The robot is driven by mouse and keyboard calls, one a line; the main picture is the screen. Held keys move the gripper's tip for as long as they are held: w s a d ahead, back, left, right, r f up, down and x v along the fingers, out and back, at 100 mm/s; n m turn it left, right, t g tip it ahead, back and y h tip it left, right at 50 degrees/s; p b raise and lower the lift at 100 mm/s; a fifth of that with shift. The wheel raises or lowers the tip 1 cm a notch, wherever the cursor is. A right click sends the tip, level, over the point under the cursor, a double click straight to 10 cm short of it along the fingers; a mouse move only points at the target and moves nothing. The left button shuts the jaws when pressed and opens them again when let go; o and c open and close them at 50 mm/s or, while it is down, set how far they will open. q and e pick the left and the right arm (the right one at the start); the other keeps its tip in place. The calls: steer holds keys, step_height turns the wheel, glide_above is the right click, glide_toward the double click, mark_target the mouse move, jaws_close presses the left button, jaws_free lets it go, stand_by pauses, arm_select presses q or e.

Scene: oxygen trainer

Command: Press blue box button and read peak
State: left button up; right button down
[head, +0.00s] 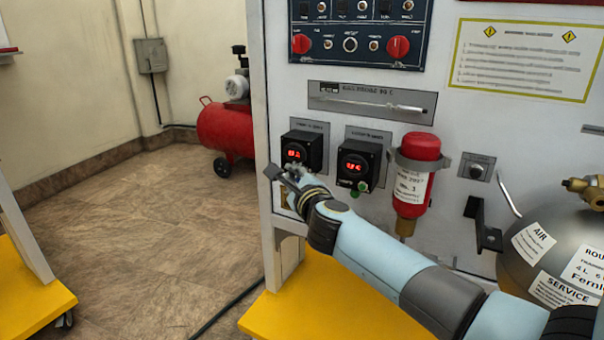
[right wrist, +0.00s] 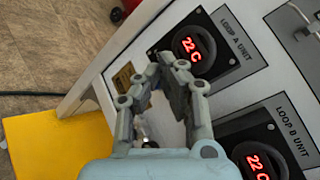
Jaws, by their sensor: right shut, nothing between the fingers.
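A dark blue control panel (head: 358,38) with red knobs and small switches is cut by the top edge of the head view; I cannot tell whether it is the blue box. My right gripper (head: 288,178) is shut and empty, in front of the panel just below the left black display unit (head: 300,151). In the right wrist view the fingers (right wrist: 160,72) are beside the Loop A unit (right wrist: 190,47), which reads 22 C. The Loop B unit (right wrist: 262,150) also reads 22 C. A green button (head: 362,186) sits under the right unit. My left gripper is out of view.
A red cylinder (head: 412,183) is clamped right of the units. A grey tank (head: 545,235) with a brass valve stands at the right. A yellow base (head: 325,310) juts out below. A red compressor (head: 226,128) stands behind; the floor at left is open.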

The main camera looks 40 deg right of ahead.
steer(key=shift+w+d, duration=0.15)
steer(key=shift+d, duration=0.15)
steer(key=shift+a, duration=0.1)
stand_by(0.4)
steer(key=shift+s+a+p, duration=0.3)
steer(key=shift+s+a, duration=0.05)
steer(key=shift+a, duration=0.3)
steer(key=a, duration=0.1)
steer(key=s+a, duration=0.1)
steer(key=a, duration=0.1)
steer(key=s+a, duration=0.1)
steer(key=shift+a+p, duration=0.3)
steer(key=shift+a, duration=0.05)
stand_by(0.7)
